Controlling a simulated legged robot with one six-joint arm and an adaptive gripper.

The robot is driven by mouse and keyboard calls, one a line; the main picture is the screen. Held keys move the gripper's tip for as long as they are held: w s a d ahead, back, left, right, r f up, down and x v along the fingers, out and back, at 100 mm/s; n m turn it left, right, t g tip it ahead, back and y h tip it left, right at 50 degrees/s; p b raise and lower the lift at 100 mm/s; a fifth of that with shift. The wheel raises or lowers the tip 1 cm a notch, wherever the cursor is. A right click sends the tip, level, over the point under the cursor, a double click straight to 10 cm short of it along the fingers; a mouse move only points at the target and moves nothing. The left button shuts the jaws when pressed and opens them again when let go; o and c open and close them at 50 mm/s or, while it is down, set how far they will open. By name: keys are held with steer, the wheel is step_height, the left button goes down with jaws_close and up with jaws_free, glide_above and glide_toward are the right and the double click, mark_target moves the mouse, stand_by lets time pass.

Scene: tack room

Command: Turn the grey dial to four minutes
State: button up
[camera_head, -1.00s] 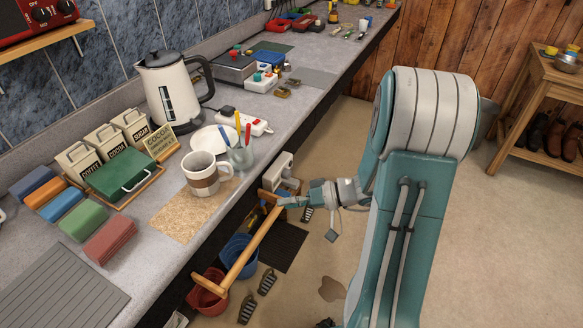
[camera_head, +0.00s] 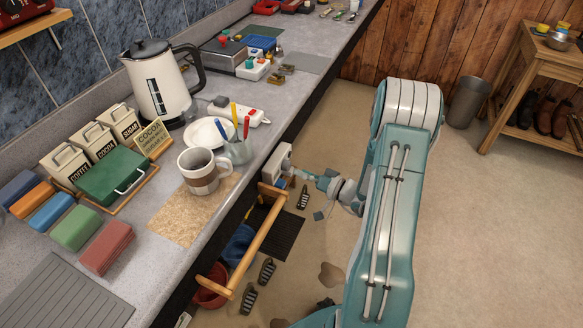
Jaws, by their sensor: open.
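A white box (camera_head: 277,164) is fixed at the front edge of the counter, above the wooden rail. A small grey part shows on its right side, close to my fingertips; I cannot tell for certain that it is the grey dial, and no minute marks can be read. My gripper (camera_head: 297,178) is just right of the box, with its fingers pointing left at that side. The gripper is open. It is too small in view to tell whether the fingers touch the box or surround anything.
The wooden rail (camera_head: 258,240) runs along the counter front, just below the gripper. Blue (camera_head: 238,246) and red (camera_head: 211,287) buckets stand under it. The floor at right is open.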

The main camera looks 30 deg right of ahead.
mark_target(289, 168)
steer(key=shift+x, duration=1.85)
steer(key=shift+c, duration=0.3)
jaws_close()
steer(key=shift+s, duration=0.1)
